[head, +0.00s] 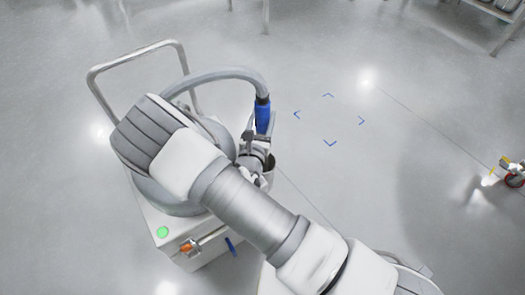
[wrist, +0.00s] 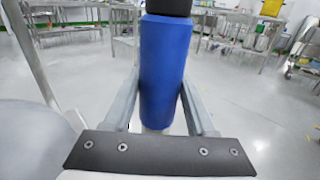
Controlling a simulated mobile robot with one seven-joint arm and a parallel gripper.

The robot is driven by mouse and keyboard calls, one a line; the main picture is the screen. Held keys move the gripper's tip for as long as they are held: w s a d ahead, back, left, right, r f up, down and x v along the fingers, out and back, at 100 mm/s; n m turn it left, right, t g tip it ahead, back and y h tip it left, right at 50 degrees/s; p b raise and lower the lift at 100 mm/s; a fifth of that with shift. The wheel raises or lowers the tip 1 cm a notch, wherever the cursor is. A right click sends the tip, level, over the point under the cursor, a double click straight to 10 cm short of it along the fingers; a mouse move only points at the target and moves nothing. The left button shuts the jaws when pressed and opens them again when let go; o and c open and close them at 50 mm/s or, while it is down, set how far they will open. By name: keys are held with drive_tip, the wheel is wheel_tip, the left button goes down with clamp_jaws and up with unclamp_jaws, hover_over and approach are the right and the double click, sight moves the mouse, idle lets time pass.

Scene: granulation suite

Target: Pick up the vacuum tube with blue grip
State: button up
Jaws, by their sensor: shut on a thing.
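The vacuum tube's blue grip (head: 263,116) stands near upright at the end of a grey hose (head: 225,74) that arches over from the vacuum unit. My gripper (head: 259,138) is at the grip's lower part, at the right side of the unit. In the wrist view the blue grip (wrist: 164,70) stands between the two fingers of my gripper (wrist: 158,95), which are shut on it. A black collar (wrist: 168,6) tops the grip. The tube's lower end is mostly hidden by my gripper and arm.
The white vacuum unit (head: 160,222) has a tall metal handle (head: 92,82), a green button (head: 162,232) and an orange-tipped fitting (head: 187,247). My arm covers much of it. Blue corner marks (head: 329,143) lie on clear floor to the right. Steel tables (wrist: 245,32) stand far off.

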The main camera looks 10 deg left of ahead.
drive_tip(key=c, duration=0.5)
drive_tip(key=shift+r, duration=0.1)
wheel_tip(320, 180, up, 18)
drive_tip(key=p, duration=0.6)
drive_tip(key=shift+f, duration=0.25)
drive_tip(key=shift+r+p, duration=1.2)
drive_tip(key=shift+r, duration=0.1)
